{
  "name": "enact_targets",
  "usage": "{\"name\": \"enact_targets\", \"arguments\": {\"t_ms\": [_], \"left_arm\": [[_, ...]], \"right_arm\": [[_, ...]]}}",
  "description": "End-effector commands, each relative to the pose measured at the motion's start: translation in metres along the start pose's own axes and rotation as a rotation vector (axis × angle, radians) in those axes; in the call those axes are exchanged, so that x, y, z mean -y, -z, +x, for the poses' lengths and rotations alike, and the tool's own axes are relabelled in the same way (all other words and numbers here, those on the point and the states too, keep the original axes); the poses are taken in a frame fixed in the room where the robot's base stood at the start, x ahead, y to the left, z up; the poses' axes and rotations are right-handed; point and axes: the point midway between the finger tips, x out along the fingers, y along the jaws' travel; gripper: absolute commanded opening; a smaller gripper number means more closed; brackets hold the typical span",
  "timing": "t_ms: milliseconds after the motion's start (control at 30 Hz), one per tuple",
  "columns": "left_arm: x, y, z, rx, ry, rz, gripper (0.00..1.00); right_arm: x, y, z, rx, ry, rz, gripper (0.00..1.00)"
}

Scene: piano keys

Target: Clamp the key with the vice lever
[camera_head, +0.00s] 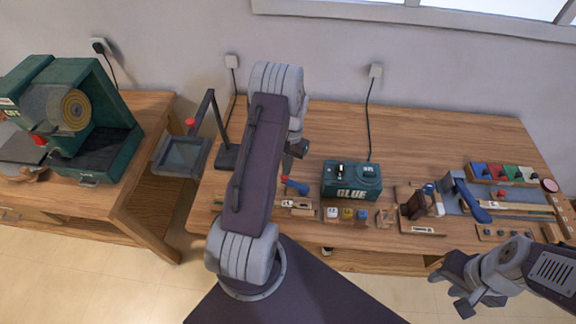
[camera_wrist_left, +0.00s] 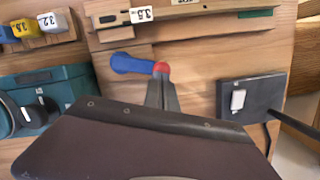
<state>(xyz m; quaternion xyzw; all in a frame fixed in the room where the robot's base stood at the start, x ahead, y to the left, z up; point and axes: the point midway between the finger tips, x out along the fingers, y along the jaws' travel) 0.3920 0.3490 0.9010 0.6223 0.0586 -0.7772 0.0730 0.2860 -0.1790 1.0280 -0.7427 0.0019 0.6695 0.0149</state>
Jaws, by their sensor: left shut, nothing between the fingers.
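A blue lever with a red round end (camera_head: 297,186) lies at the front of the table, beside the wooden piece with a number label (camera_head: 297,204). In the left wrist view the lever (camera_wrist_left: 132,65) and the wooden piece labelled 3.5 (camera_wrist_left: 178,12) show close up. My left gripper (camera_wrist_left: 161,88) is shut and empty, its tips at or just short of the lever's red end; I cannot tell whether they touch. A grey vice with a larger blue lever (camera_head: 472,204) stands at the right, beside a long wooden key (camera_head: 512,208). My right gripper (camera_head: 478,300) is at the lower right, finger gap unclear.
A green glue box (camera_head: 351,180) stands right of the left arm, with small numbered blocks (camera_head: 346,214) before it. A lamp base (camera_head: 229,157) is on the left. A green machine (camera_head: 90,125) stands on another table. The back middle of the table is clear.

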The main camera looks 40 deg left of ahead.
Motion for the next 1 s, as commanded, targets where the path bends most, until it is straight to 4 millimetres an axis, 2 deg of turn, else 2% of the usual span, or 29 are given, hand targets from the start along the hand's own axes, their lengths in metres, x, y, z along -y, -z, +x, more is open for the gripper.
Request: {"name": "enact_targets", "arguments": {"t_ms": [1000], "left_arm": [[0.0005,-0.0065,0.0023,0.001,-0.018,-0.080,0.00]], "right_arm": [[0.0000,0.0002,-0.0021,0.000,0.000,0.000,0.36]]}}
